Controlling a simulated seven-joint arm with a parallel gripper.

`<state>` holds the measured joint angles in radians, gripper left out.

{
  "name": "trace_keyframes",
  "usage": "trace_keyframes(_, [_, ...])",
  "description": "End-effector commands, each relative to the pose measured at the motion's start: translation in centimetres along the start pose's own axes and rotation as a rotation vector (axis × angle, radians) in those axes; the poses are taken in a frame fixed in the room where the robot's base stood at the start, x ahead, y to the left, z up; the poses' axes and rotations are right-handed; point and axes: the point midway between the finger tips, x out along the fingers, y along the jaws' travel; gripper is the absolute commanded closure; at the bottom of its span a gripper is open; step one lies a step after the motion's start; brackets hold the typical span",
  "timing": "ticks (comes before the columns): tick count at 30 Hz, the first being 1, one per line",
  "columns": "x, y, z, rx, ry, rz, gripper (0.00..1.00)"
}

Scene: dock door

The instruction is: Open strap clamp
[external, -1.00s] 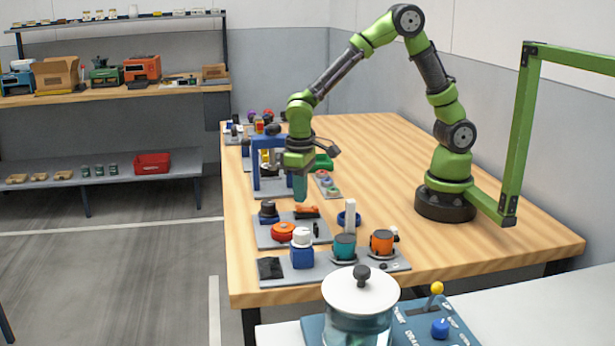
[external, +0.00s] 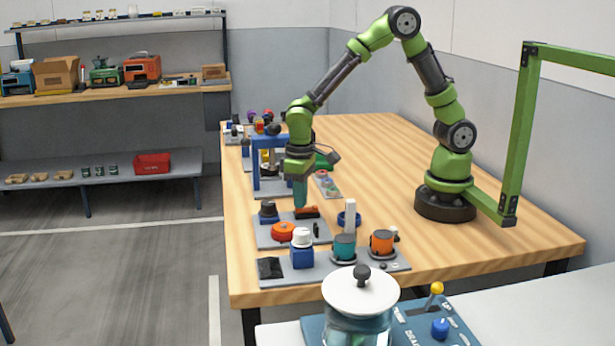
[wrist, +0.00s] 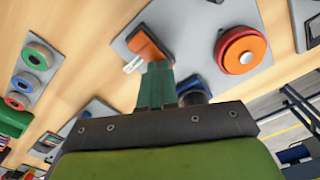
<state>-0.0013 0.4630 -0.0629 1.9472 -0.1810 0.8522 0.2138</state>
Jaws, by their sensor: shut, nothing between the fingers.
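A small orange lever-like part (external: 307,212), which looks like the strap clamp, sits on a grey board (external: 263,238) near the table's left edge. In the wrist view the orange part (wrist: 148,46) has a pale metal piece at its lower left end. My gripper (external: 300,204) points down, its teal fingers shut and empty. The fingertips (wrist: 160,68) are right at the orange part and hide its near end. I cannot tell whether they touch it.
A round orange-red knob (external: 283,230) and a dark knob (external: 268,209) share the board. A blue ring with a white post (external: 350,215) stands to the right. A blue frame (external: 256,165) stands behind my gripper. The table's middle is clear.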

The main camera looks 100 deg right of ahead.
Motion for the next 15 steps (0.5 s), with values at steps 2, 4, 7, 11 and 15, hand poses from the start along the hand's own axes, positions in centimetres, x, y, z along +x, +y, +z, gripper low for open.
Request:
trace_keyframes(2, [0.2, 0.0, 0.1, 0.001, -0.002, 0.001, 1.00])
trace_keyframes(4, [0.3, 0.0, 0.1, 0.001, -0.002, 0.001, 1.00])
trace_keyframes(7, [0.2, 0.0, 0.0, 0.000, -0.001, 0.000, 1.00])
trace_keyframes(11, [-0.7, 0.0, 0.0, -0.001, 0.002, 0.000, 1.00])
trace_keyframes(15, [-1.8, 0.0, 0.0, 0.000, 0.002, -0.001, 1.00])
